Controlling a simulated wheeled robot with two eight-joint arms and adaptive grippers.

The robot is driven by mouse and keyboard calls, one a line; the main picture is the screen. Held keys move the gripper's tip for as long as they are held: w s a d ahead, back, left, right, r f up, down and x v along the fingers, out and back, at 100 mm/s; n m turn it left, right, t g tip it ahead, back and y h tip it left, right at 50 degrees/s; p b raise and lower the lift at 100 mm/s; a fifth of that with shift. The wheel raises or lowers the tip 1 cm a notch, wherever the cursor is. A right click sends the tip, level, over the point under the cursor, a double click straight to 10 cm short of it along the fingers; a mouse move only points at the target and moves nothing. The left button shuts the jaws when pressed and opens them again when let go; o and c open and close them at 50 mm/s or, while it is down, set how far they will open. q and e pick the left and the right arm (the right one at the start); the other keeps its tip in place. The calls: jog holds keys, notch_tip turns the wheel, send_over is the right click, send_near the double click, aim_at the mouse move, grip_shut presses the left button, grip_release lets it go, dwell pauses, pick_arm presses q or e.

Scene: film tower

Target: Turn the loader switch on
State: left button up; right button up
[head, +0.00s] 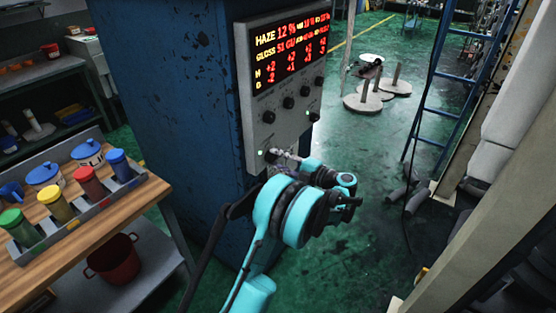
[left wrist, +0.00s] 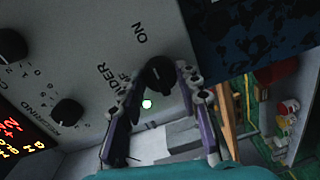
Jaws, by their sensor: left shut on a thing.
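The grey control panel (head: 252,95) is on the front of a worn blue cabinet. The loader switch (left wrist: 159,75) is a black round knob in the left wrist view, with "ON" printed beside it and a partly covered label. My left gripper (head: 284,156) is at the panel's lower part and hides the knob in the head view. In the left wrist view my left gripper (left wrist: 163,84) has one finger on each side of the knob, shut on it. A green light (left wrist: 147,104) glows by the knob. The knob's exact pointing is unclear. My right gripper is not in view.
Other black knobs (head: 288,103) and a red-lit display (head: 291,49) are on the panel above. A wooden bench (head: 122,205) with a rack of coloured containers is at left. A blue ladder (head: 430,95) stands at right.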

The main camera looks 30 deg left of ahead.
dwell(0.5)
pick_arm(q)
jog(key=o, duration=1.2)
jog(key=shift+c, duration=0.2)
jog(key=d, duration=1.2)
jog(key=shift+s+r, duration=0.15)
jog(key=shift+s, duration=0.3)
